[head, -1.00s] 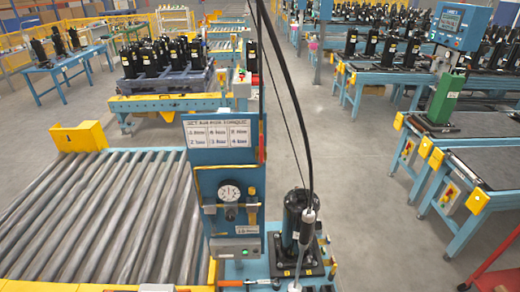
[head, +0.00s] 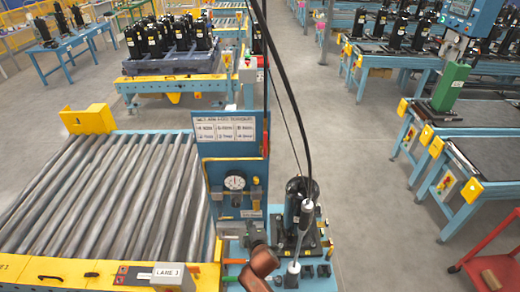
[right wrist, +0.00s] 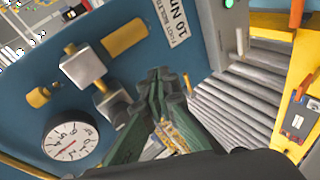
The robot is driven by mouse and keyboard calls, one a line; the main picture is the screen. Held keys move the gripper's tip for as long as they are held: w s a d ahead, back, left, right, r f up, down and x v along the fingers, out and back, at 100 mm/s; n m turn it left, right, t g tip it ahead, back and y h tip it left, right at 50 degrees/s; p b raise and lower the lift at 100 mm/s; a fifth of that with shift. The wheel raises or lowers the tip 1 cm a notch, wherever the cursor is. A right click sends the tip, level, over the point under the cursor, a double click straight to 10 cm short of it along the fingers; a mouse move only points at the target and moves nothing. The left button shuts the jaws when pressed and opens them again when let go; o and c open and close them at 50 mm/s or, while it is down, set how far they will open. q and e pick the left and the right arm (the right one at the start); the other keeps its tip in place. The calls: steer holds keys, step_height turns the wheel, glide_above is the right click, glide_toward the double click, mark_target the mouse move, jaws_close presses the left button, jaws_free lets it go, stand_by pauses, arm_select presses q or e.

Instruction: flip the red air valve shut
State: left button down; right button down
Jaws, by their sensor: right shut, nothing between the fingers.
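The blue torque-station panel (head: 215,165) stands at the right end of the roller conveyor. A narrow upright red piece (head: 266,136) shows at its right edge; I cannot tell whether it is the air valve's handle. A round gauge (head: 235,182) sits on the panel, with brass fittings beside it. My right gripper (head: 254,232) is in front of the panel's lower part. In the right wrist view its dark green fingers (right wrist: 160,82) are shut and empty, near grey blocks (right wrist: 112,101), brass fittings (right wrist: 125,38) and the gauge (right wrist: 70,139). No red valve shows clearly there. My left gripper is out of view.
A black compressor (head: 298,205) stands right of the panel, with a tool on a black cable hanging close by. A small grey box with a green light (right wrist: 228,12) is on the panel. Rollers (head: 95,190) lie left.

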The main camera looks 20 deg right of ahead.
step_height(320, 180, up, 21)
steer(key=n+t+p, duration=0.1)
steer(key=t+p, duration=0.1)
steer(key=t, duration=0.1)
steer(key=t+h+p, duration=0.2)
glide_toward(265, 143)
steer(key=a, duration=0.6)
steer(key=shift+w+d+f+n+b, duration=0.1)
steer(key=shift+w+f+n+b, duration=0.2)
steer(key=shift+w, duration=0.1)
steer(key=shift+w, duration=0.1)
steer(key=w+d+p, duration=0.2)
steer(key=w+p, duration=0.1)
steer(key=w, duration=0.7)
steer(key=s+d, duration=0.1)
steer(key=s+d+p, duration=0.1)
steer(key=d, duration=0.1)
